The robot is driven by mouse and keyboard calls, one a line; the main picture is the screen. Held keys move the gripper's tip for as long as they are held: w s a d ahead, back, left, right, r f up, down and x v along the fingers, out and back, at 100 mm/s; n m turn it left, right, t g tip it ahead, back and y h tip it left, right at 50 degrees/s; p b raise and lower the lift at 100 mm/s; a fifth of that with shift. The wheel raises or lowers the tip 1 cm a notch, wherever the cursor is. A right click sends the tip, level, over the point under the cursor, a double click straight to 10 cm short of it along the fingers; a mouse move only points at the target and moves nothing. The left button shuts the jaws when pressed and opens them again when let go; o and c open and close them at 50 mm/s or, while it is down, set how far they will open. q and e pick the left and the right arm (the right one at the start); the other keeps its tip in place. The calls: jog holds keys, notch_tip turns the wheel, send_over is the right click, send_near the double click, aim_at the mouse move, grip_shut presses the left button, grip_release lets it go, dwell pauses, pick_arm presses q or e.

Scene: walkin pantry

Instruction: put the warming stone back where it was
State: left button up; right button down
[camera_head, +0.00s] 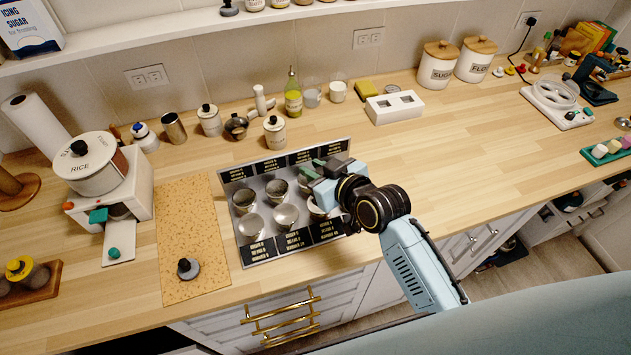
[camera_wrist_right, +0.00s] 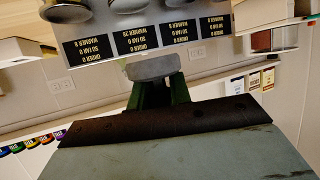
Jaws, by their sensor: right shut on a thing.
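My right gripper (camera_head: 313,170) reaches in from the right over the metal tray (camera_head: 228,178) with black label plates. Its green fingers are shut on a grey, rounded block, which I take to be the warming stone (camera_wrist_right: 153,68). In the right wrist view the stone sits across the fingertips, in front of the label plates (camera_wrist_right: 133,40). In the head view the stone is hardly distinguishable from the gripper. Several metal cups (camera_head: 285,214) stand in the tray, the right-hand ones partly hidden by my gripper. My left gripper is not in view.
Left of the tray lies a cork mat (camera_head: 185,225) with a dark knobbed weight (camera_head: 188,268). A rice dispenser (camera_head: 97,170) stands further left. Jars and bottles line the wall behind. A white two-slot block (camera_head: 395,107) stands at the back right.

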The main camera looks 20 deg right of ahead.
notch_tip(320, 180, up, 2)
jog(key=shift+r, duration=0.1)
jog(key=s+d+f+h+b, duration=0.1)
jog(key=b, duration=0.2)
jog(key=d+f+m+b, duration=0.1)
jog(key=b, duration=0.2)
jog(key=shift+s+d+f+h+b, duration=0.1)
jog(key=shift+s+d+h+b, duration=0.2)
jog(key=shift+s+h+b, duration=0.1)
jog(key=shift+s+d+f+m+t+h+b, duration=0.15)
jog(key=shift+s+d+m+h+b, duration=0.4)
jog(key=shift+d+b, duration=0.35)
jog(key=shift+s+d+m+t+h+b, duration=0.2)
jog(key=shift+s+d+m+h+b, duration=0.35)
jog(key=shift+d+b, duration=0.3)
jog(key=shift+s+d+f+m+t+h+b, duration=0.15)
jog(key=shift+s+d+m+h+b, duration=0.4)
jog(key=shift+d+b, duration=0.35)
jog(key=shift+w+a+r, duration=0.1)
jog(key=shift+a, duration=0.1)
